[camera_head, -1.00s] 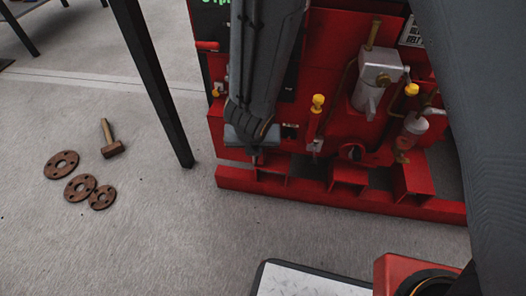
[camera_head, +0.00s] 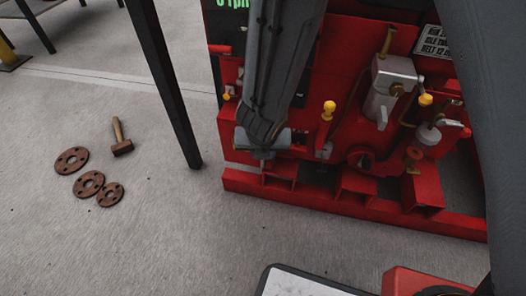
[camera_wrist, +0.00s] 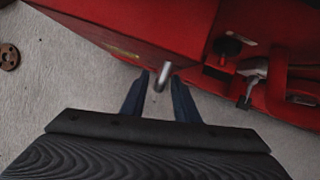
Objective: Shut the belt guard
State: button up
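In the wrist view a large red box-like panel (camera_wrist: 150,30), which looks like the belt guard, fills the upper left. A small grey metal handle (camera_wrist: 162,76) sticks out at its lower edge. My gripper (camera_wrist: 160,98) has its two dark blue fingers apart, one on each side of the handle's end; I cannot tell whether they touch it. In the head view my gripper (camera_head: 263,154) is low at the left front of the red pumpset (camera_head: 350,105), and its fingers are mostly hidden. My arm covers part of the red front, so the guard's outline is unclear there.
The pumpset's red base frame (camera_head: 340,205) runs along the floor. A dark table leg (camera_head: 165,80) stands close left of it. A hammer (camera_head: 121,138) and rusty flanges (camera_head: 88,184) lie on the floor at left.

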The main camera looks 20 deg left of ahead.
jog(key=a+p+v, duration=0.1)
jog(key=p+v, duration=0.3)
jog(key=v, duration=0.3)
jog(key=shift+d+r, duration=0.35)
jog(key=shift+d, duration=0.15)
jog(key=w+d+r+m+h, duration=0.2)
jog(key=d+r+m, duration=0.95)
jog(key=m, duration=0.45)
jog(key=s+d+r+m+g+y, duration=0.15)
jog(key=s+r+m, duration=0.25)
jog(key=s+m, duration=0.4)
jog(key=s+d+r+m+g+y, duration=0.1)
jog(key=s+d+r+m+g, duration=0.15)
jog(key=s+r+m, duration=0.55)
jog(key=w+d+r+m+h+p, duration=0.1)
jog(key=d+r+m+p, duration=0.6)
jog(key=d+r+p, duration=1.2)
notch_tip(320, 180, up, 3)
jog(key=h+p, duration=0.1)
jog(key=p, duration=1.3)
jog(key=shift+d+m, duration=0.2)
jog(key=shift+m, duration=0.1)
